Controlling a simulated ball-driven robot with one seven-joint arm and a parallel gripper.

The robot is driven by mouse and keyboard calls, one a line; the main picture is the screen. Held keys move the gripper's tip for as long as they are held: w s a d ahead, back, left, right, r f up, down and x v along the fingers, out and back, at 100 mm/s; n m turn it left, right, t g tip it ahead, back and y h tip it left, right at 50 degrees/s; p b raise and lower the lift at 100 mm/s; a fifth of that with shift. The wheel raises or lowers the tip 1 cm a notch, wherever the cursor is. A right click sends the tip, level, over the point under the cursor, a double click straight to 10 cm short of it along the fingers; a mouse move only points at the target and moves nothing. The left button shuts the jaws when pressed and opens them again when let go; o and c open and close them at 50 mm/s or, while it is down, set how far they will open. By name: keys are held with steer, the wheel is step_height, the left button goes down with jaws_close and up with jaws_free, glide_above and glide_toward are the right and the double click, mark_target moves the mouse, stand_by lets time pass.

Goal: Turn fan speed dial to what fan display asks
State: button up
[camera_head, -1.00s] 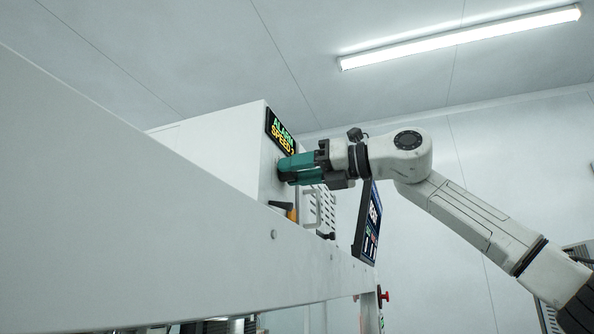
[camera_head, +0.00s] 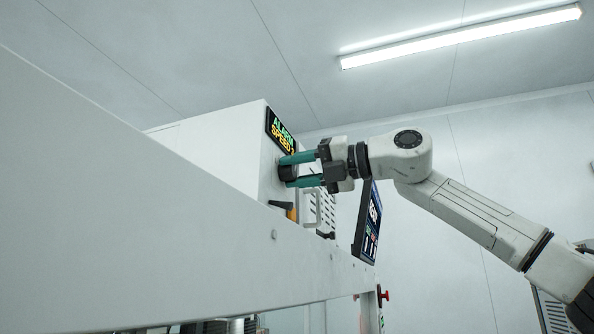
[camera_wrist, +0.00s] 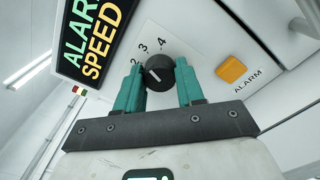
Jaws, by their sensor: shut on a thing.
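The fan speed dial (camera_wrist: 160,73) is a round black knob with a white pointer mark, with the numerals 2, 3 and 4 showing around it. In the wrist view the mark slants up and left, toward the side of 2 and 3; I cannot tell which exactly. My gripper (camera_wrist: 157,88) has its teal fingers on either side of the dial, shut on it. In the head view my gripper (camera_head: 290,171) reaches the cabinet face from the right. The fan display (camera_head: 281,133) reads "ALARM SPEED" and a digit, perhaps 2, too small to be sure.
An orange square button (camera_wrist: 231,69) labelled ALARM sits right of the dial. A screen panel (camera_head: 368,222) stands close under my wrist.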

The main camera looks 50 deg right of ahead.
steer(key=shift+r, duration=0.1)
steer(key=o, duration=1)
steer(key=shift+o, duration=0.2)
steer(key=shift+d, duration=0.1)
steer(key=b+v, duration=0.3)
steer(key=v, duration=0.7)
steer(key=shift+s, duration=0.35)
steer(key=shift+d, duration=0.1)
